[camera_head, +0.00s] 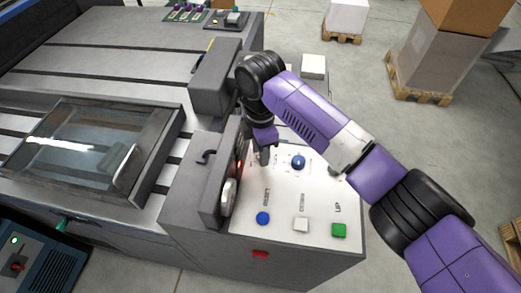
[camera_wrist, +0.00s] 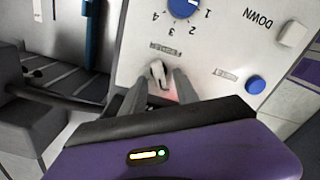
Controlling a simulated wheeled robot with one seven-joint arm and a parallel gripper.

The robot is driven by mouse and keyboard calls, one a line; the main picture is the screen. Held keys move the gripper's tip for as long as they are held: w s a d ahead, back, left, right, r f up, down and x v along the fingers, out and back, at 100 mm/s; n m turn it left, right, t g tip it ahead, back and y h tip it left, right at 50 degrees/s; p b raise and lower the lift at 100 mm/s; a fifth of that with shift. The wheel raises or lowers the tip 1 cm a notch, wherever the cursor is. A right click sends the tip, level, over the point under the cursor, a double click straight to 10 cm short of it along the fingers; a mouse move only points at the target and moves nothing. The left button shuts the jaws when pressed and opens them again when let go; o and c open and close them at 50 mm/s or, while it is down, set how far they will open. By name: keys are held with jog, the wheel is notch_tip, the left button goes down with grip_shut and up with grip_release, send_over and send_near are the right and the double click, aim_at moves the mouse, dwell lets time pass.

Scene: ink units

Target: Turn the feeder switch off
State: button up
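The feeder switch (camera_wrist: 157,70) is a small pale lever on the white control panel (camera_wrist: 225,55), just below the upside-down FEEDER label in the wrist view. A reddish glow shows on the panel beside it. My gripper (camera_wrist: 163,80) points at the panel, its two grey fingers apart, one on each side of the switch. I cannot tell whether either finger touches it. In the head view my gripper (camera_head: 265,156) is low over the panel's far left part, and the switch is hidden there.
A blue numbered knob (camera_head: 298,162) stands close to my gripper. A blue button (camera_head: 263,218), a white button (camera_head: 300,224) and a green button (camera_head: 339,230) line the near edge. A grey housing with a gauge (camera_head: 228,196) rises at the panel's left.

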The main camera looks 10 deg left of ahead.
jog(key=shift+r+b, duration=0.55)
jog(key=shift+r, duration=3.4)
